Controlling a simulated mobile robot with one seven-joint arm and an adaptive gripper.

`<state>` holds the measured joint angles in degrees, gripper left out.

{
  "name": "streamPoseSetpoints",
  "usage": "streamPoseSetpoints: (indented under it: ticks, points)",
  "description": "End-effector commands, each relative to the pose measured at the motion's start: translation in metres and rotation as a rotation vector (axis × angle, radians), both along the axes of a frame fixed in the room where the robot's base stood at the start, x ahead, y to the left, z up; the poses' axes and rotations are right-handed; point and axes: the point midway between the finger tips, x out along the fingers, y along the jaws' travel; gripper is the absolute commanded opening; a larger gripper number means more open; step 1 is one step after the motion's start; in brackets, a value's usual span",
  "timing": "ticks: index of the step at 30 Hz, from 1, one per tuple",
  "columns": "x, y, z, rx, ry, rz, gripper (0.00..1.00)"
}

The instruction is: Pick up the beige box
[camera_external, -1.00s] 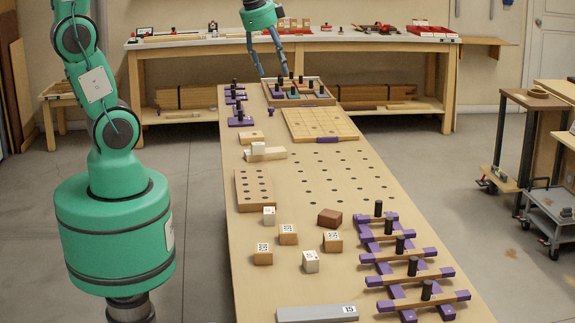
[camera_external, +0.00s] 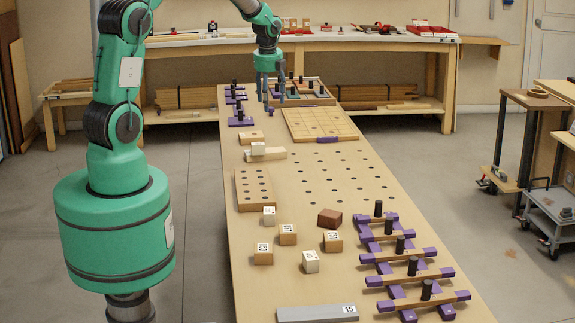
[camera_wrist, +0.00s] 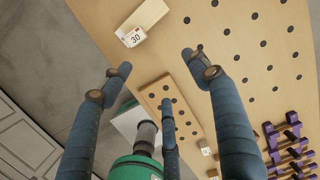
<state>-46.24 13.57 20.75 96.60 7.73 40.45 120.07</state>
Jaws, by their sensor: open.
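Several pale blocks could be the beige box; I cannot tell which one is meant. A small cream box (camera_external: 258,148) lies on a flat pale wood piece (camera_external: 276,154) at the left edge of the bench. In the wrist view a cream box labelled 30 (camera_wrist: 132,37) lies against a wood piece (camera_wrist: 153,14). Two cream cubes, one farther back (camera_external: 269,215) and one nearer (camera_external: 311,262), stand at the near end. My gripper (camera_external: 270,98) is open and empty over the far end, fingers pointing down. Its blue fingers (camera_wrist: 160,75) are spread in the wrist view, with nothing between them.
A peg-hole board (camera_external: 254,190) lies at the left edge. Wooden cubes, one by the left edge (camera_external: 264,254), and a brown block (camera_external: 330,217) stand nearby. Purple peg racks (camera_external: 415,275) fill the near right. A gridded board (camera_external: 318,123) and peg tray (camera_external: 318,99) lie far back.

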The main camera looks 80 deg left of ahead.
Motion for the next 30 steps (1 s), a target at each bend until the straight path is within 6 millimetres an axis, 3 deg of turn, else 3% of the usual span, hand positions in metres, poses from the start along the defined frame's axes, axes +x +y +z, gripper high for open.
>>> streamPoseSetpoints:
  ticks: [3,9,23,30]
  points:
    - [-0.017,0.034,-0.033,-0.010,0.038,-0.070,0.61]
    - [-0.033,0.063,-0.062,-0.017,0.067,-0.148,0.61]
    - [-0.036,0.067,-0.068,-0.019,0.073,-0.165,0.61]
    - [-0.036,0.069,-0.085,-0.021,0.075,-0.164,0.61]
